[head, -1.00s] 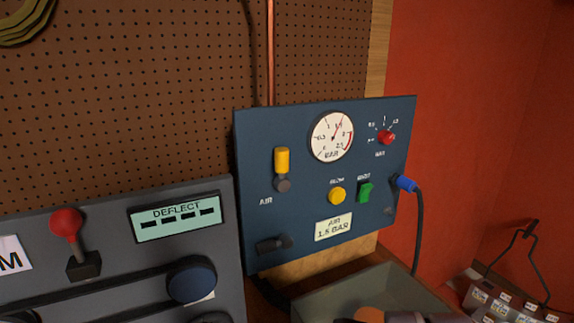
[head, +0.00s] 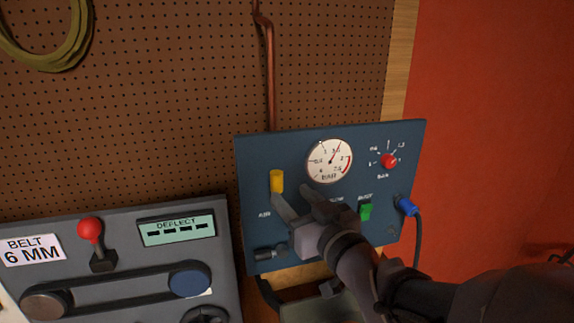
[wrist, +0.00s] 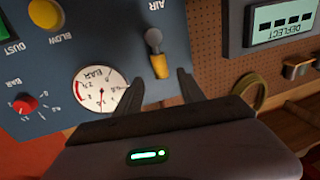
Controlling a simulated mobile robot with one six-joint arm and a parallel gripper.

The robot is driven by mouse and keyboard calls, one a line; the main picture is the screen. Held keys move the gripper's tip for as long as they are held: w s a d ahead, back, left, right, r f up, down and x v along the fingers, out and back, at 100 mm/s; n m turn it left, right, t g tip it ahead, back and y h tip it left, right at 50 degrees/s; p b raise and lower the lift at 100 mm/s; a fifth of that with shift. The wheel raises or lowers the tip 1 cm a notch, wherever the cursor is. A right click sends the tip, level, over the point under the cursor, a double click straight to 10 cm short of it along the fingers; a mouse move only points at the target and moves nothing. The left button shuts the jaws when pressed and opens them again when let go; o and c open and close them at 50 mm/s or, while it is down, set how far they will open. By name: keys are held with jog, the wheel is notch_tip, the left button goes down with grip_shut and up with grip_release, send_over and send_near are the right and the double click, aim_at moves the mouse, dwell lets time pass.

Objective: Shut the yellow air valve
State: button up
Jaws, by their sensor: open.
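The yellow air valve (head: 277,182) is a short yellow handle on the left side of the blue panel (head: 255,225). In the head view it points up from its pivot, above the AIR label. My gripper (head: 293,199) is open in front of the panel, its fingers just right of and below the handle and hiding the pivot. In the wrist view, which is upside down, the valve handle (wrist: 160,66) lies between the two spread fingertips (wrist: 160,78), with a grey pivot knob (wrist: 153,37) beyond. I cannot tell whether a finger touches it.
A pressure gauge (head: 328,161), a red knob (head: 388,161) and a green switch (head: 366,211) share the panel. A blue plug with a cable (head: 405,206) is at its right edge. A grey belt unit with a red lever (head: 90,230) stands at left.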

aim_at(279, 184)
jog(key=x, duration=0.6)
jog(key=shift+w+a+f, duration=0.1)
jog(key=shift+w+a, duration=0.05)
jog(key=shift+w, duration=0.05)
jog(key=shift+c, duration=0.5)
grip_shut()
dwell(0.5)
